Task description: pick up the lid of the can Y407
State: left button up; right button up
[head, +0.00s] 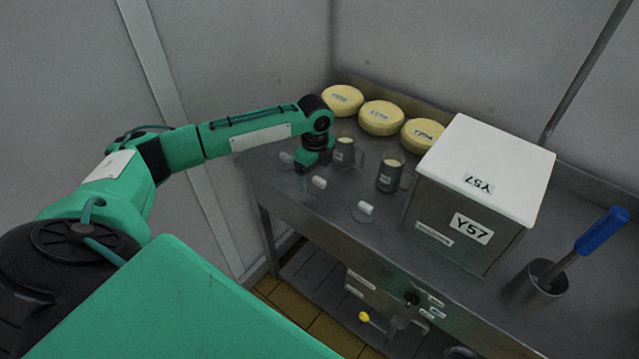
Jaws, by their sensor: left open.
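Two grey mugs or cans with labels stand on the metal table, one (344,152) just right of my gripper and one (389,177) further right. Their labels are too small to read, so I cannot tell which is Y407. Several clear, flat lids with white knobs lie along the table's front: a left one (287,158), a middle one (319,183) and a right one (364,208). My left gripper (303,169) is open and points down between the left and middle lids. Its fingertips are small and dark; I see nothing held. My right gripper is out of view.
Yellow labelled wheels (381,118) line the back of the table (330,212). A large box marked Y57 (466,215) with a white top blocks the table's middle. A metal pot (536,288) with a blue-handled tool (600,231) stands right of it.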

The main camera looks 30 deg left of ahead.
pick_arm(q)
jog(key=shift+f, duration=0.9)
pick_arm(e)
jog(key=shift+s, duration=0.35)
pick_arm(q)
jog(key=shift+c, duration=0.3)
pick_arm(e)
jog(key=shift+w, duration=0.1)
pick_arm(q)
jog(key=c, duration=1)
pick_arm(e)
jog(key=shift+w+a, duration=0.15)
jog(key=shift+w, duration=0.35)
